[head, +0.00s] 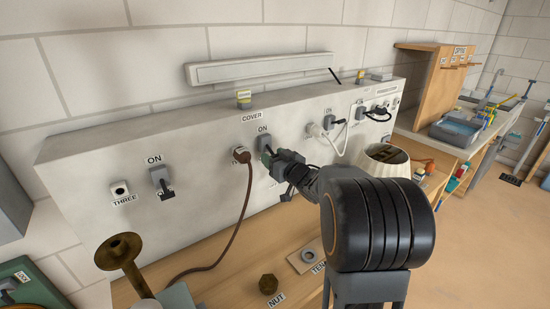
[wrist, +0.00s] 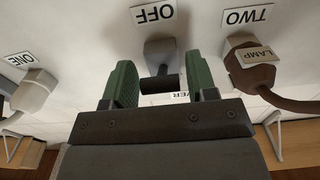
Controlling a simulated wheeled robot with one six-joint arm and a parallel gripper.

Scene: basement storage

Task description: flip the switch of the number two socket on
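The number two socket holds a brown plug (head: 241,155) on the white panel (head: 210,185). The same plug, tagged LAMP, shows in the wrist view (wrist: 252,72) beside the upside-down TWO label (wrist: 247,16). Its grey switch (head: 265,143) sits just right of it, under an ON label (head: 263,128). In the wrist view the switch's dark lever (wrist: 160,84) lies between the green fingers of my gripper (wrist: 164,85), near an OFF label (wrist: 153,13). The fingers are open, with gaps on both sides of the lever. I cannot tell its tilt. In the head view my gripper (head: 270,160) hides part of the switch.
Socket three (head: 120,190) and its switch (head: 160,180) are at the panel's left. A white plug (wrist: 28,90) at socket one is on the other side of my gripper.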

